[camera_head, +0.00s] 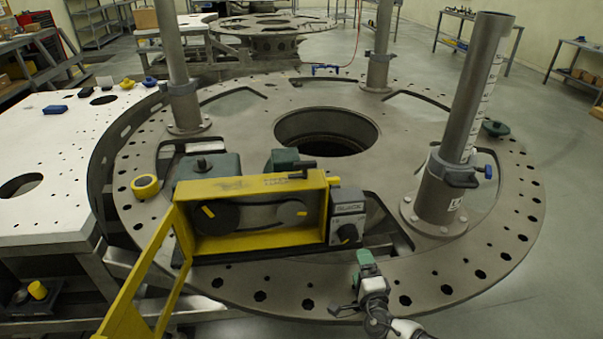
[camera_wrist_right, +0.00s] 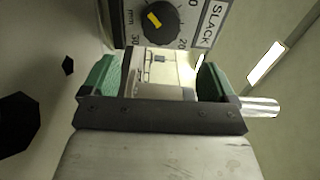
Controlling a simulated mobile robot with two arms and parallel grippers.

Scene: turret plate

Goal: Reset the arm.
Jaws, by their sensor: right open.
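My right gripper (camera_head: 366,264) is above the front of the round turret plate (camera_head: 480,262), in front of a grey box marked SLACK (camera_head: 347,217). In the right wrist view my right gripper (camera_wrist_right: 157,82) shows its two green fingertips apart, with nothing clearly held between them. The SLACK box (camera_wrist_right: 185,22) is just beyond the fingertips there, with a dark dial (camera_wrist_right: 157,18) bearing a yellow pointer. Its yellow housing (camera_head: 255,190) stands open on the plate, with two dark pulleys inside and a yellow door swung to the left. My left gripper is not in view.
The plate has a large central hole (camera_head: 327,130). A white table (camera_head: 60,150) adjoins on the left. The floor at the right (camera_head: 570,200) is clear.

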